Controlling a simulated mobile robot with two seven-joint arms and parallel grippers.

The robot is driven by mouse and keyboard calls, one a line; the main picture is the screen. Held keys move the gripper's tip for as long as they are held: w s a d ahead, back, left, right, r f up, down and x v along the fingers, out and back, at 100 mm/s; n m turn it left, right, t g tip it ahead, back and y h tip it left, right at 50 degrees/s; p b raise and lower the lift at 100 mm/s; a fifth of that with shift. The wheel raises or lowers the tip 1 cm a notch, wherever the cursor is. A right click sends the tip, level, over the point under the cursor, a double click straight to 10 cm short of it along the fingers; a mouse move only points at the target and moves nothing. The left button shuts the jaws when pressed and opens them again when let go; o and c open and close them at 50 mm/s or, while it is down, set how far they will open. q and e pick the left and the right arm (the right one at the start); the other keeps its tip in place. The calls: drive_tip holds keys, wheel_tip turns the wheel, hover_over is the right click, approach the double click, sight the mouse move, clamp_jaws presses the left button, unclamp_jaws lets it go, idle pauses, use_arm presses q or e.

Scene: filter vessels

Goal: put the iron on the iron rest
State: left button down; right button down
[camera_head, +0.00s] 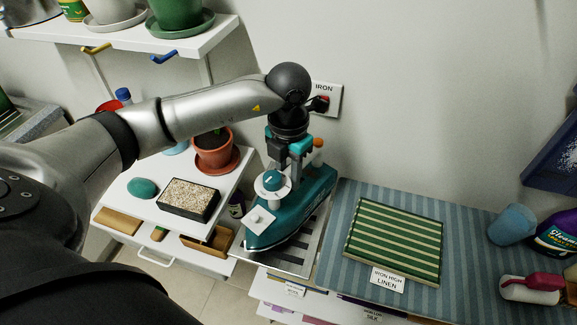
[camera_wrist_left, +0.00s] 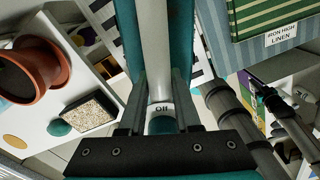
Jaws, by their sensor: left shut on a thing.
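The teal iron (camera_head: 300,208) is upright, its tip toward the lower left in the head view. My left gripper (camera_head: 287,165) is shut on its handle from above. In the wrist view the iron's handle (camera_wrist_left: 157,50) runs between the fingers, with a dial marked "Off" below it. The iron rest (camera_head: 305,257), a slatted metal plate, lies under the iron, which hides much of it. I cannot tell whether the iron touches the rest. Dark jointed parts (camera_wrist_left: 285,112) at the wrist view's right may be my right gripper; its jaws are unclear.
Right of the rest is a blue striped board with a green striped cloth (camera_head: 395,238) labelled linen. A blue cup (camera_head: 511,224) and bottles stand farther right. A potted plant (camera_head: 214,150) and a granular-topped block (camera_head: 189,197) are on the left shelf. An IRON socket (camera_head: 327,98) is behind.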

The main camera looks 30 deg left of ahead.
sight(288, 191)
use_arm(q)
drive_tip(key=shift+w+f, duration=0.1)
drive_tip(key=shift+f, duration=1.7)
drive_tip(key=c, duration=0.6)
unclamp_jaws()
drive_tip(key=shift+f, duration=0.1)
wheel_tip(288, 191, up, 12)
drive_tip(key=shift+r, duration=0.15)
